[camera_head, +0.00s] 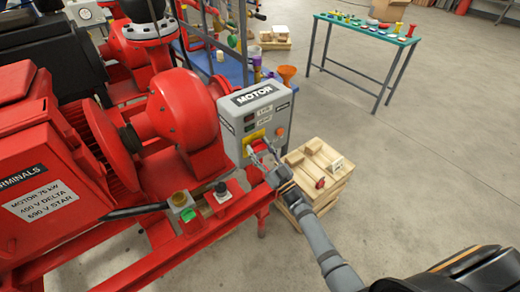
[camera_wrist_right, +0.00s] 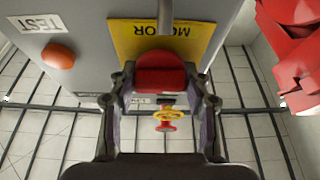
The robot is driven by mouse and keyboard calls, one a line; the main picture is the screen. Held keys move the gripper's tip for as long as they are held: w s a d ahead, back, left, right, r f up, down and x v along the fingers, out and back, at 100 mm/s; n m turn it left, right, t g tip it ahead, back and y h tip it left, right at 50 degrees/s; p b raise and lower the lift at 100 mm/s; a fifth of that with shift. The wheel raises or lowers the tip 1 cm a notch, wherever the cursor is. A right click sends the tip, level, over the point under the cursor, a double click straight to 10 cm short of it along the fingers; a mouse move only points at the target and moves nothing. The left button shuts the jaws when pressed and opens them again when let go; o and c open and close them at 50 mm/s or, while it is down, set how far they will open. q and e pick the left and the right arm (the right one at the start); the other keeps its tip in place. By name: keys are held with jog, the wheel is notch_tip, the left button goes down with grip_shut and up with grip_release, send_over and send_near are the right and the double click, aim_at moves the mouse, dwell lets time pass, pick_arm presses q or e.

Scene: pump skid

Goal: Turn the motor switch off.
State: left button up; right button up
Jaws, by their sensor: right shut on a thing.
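The grey motor control box (camera_head: 258,112) with a MOTOR sign stands at the end of the red pump skid. Its switch has a yellow plate (camera_head: 256,137), also seen in the right wrist view (camera_wrist_right: 130,38). A red switch knob (camera_wrist_right: 161,72) sits on that plate, between my right gripper's fingertips (camera_wrist_right: 161,82). My right gripper (camera_head: 258,157) reaches the box front from the lower right and is shut on the knob. The knob's position marks are hidden. My left gripper is not in view.
An orange button (camera_wrist_right: 58,55) beside a TEST label is close to the switch. A wooden crate (camera_head: 318,170) stands right of the box. The red motor (camera_head: 45,160) fills the left. A green-topped table (camera_head: 368,30) stands behind; the floor at right is clear.

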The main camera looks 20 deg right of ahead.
jog(key=o, duration=1.2)
jog(key=shift+c, duration=0.2)
jog(key=shift+s+f, duration=0.1)
jog(key=v, duration=1.2)
